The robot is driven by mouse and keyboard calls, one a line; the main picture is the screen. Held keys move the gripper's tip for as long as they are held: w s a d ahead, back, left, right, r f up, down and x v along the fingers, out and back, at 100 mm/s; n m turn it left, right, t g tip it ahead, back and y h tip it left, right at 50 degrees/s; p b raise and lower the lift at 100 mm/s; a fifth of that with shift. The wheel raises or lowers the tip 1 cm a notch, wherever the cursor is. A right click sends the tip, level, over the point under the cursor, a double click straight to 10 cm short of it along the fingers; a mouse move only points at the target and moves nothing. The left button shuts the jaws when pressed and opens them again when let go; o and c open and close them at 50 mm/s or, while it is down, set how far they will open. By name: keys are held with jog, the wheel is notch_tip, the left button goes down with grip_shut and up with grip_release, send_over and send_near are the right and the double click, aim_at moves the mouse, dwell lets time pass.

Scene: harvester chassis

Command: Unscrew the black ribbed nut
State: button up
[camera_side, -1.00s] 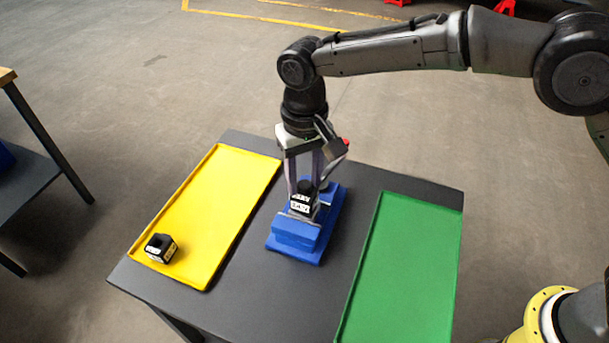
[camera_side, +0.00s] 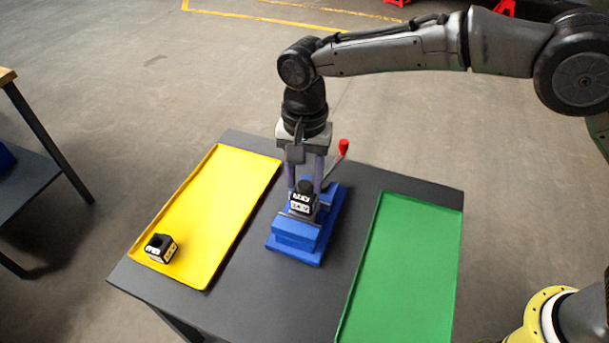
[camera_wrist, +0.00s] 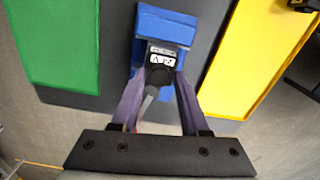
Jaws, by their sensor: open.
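The black ribbed nut (camera_side: 305,187) sits on top of a black part with white markings (camera_side: 300,206). That part stands in a blue vise (camera_side: 293,236) in the middle of the table. In the wrist view, the nut (camera_wrist: 158,77) appears between the two fingers, with the marked part (camera_wrist: 162,55) just beyond it. My gripper (camera_side: 305,183) points straight down, its purple-grey fingers on either side of the nut. It is open (camera_wrist: 160,81); whether a fingertip touches the nut is unclear.
A yellow tray (camera_side: 215,200) lies left of the vise and holds another black-and-white part (camera_side: 160,248). An empty green tray (camera_side: 405,270) lies on the right. The vise's red-tipped handle (camera_side: 343,148) rises behind it, close to my gripper. Dark table (camera_side: 350,205) shows between the trays.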

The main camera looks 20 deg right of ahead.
jog(key=shift+m, duration=1.2)
jog(key=shift+m, duration=0.7)
jog(key=m, duration=0.3)
jog(key=shift+m, duration=0.4)
grip_shut()
